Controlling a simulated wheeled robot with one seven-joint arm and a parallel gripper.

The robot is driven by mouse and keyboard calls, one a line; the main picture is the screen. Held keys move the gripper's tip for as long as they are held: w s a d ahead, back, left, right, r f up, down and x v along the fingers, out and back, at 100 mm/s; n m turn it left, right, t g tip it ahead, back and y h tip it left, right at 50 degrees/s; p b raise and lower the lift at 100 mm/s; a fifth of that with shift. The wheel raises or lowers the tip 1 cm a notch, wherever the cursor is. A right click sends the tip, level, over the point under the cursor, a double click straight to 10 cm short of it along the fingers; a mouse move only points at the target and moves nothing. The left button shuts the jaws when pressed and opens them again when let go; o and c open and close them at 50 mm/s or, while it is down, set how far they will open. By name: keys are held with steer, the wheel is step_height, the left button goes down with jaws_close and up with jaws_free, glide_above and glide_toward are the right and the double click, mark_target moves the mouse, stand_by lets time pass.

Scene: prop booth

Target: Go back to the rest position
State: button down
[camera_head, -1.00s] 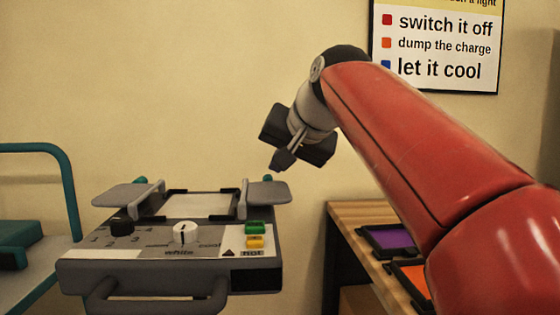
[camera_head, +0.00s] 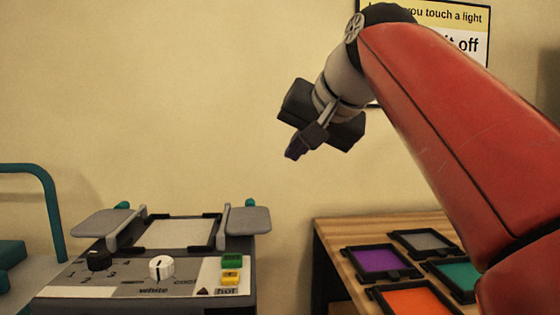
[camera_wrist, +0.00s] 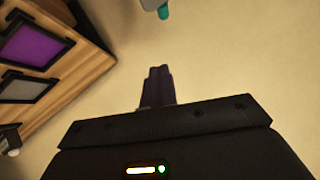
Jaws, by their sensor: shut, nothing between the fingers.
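My gripper (camera_head: 296,150) is raised in front of the bare wall, above and between the light panel and the wooden table. Its dark fingers are together with nothing between them; they also show in the wrist view (camera_wrist: 158,88). My red arm reaches in from the right of the head view. The gripper touches nothing.
A grey light unit (camera_head: 100,292) with knobs, a green and a yellow button and side flaps stands at lower left. A wooden table (camera_head: 335,232) at right bears purple (camera_head: 380,262), grey (camera_head: 425,241), teal (camera_head: 462,277) and orange (camera_head: 415,301) framed filters. A sign (camera_head: 470,40) hangs behind my arm.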

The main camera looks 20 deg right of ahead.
steer(key=s+f+n+g, duration=0.1)
steer(key=s+f, duration=0.4)
steer(key=f, duration=0.7)
steer(key=s+a+f+n+g+h, duration=0.1)
steer(key=s+f, duration=0.4)
steer(key=f, duration=0.8)
steer(key=s+a+f+n+g+h, duration=0.1)
steer(key=s+f, duration=0.5)
steer(key=f, duration=0.6)
steer(key=shift+a+f+n+g, duration=0.25)
steer(key=shift+f+n+g, duration=0.1)
steer(key=shift+n+g, duration=0.3)
